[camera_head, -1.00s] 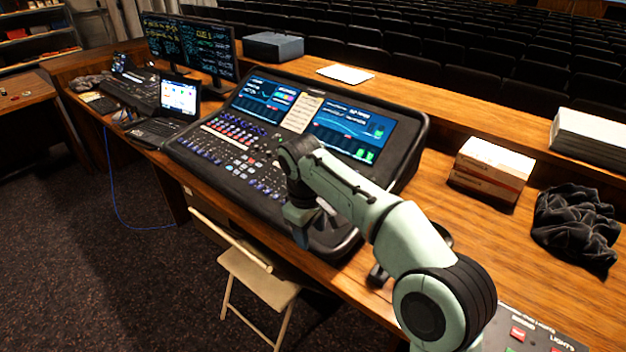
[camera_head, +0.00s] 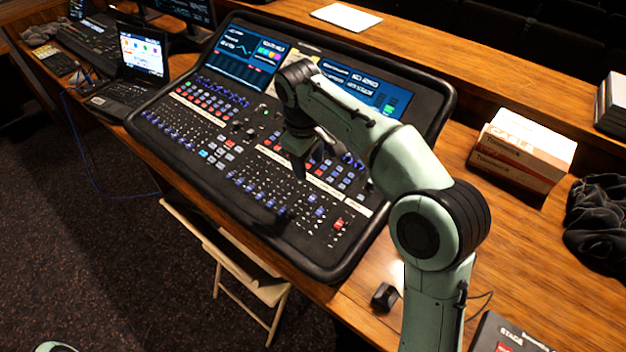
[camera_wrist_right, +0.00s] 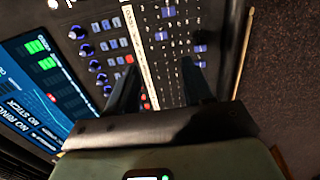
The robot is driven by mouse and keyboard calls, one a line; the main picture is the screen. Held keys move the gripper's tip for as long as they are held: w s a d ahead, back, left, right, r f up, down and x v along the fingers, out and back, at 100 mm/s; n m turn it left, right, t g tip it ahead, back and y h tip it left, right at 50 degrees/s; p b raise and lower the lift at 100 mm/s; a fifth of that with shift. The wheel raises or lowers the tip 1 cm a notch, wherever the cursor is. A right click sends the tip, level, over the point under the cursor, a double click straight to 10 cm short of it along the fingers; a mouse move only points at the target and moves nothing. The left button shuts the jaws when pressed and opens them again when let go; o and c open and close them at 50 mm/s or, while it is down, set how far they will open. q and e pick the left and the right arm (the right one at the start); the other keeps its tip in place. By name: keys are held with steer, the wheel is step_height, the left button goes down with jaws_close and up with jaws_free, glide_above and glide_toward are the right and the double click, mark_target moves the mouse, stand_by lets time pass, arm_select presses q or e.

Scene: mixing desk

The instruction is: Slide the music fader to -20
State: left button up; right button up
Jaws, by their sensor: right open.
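The mixing console (camera_head: 300,262) fills the middle of the head view, its faders with blue caps (camera_head: 250,190) in rows across the lower half. One red cap (camera_head: 338,224) is at the right end. I cannot tell which fader is the music one, and the scale numbers are too small to read. My right gripper (camera_head: 303,165) hangs above the right part of the console, open and empty, hiding some controls. In the right wrist view the open jaws (camera_wrist_right: 160,85) point at the panel, with fader caps (camera_wrist_right: 200,48) near one finger. My left gripper is out of view.
Console screens (camera_head: 245,52) sit behind the controls. A laptop (camera_head: 140,62) stands to the left, white and brown boxes (camera_head: 522,150) and a dark cloth (camera_head: 598,222) to the right. A folding chair (camera_head: 245,285) is below the desk edge. A small black object (camera_head: 384,296) lies by my right arm.

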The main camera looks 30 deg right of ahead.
mark_target(313, 198)
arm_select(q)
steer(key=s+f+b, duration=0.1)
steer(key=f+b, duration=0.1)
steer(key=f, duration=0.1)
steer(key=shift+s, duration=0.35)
arm_select(e)
steer(key=f, duration=0.8)
steer(key=d+f, duration=0.1)
steer(key=f, duration=0.4)
steer(key=shift+w, duration=0.1)
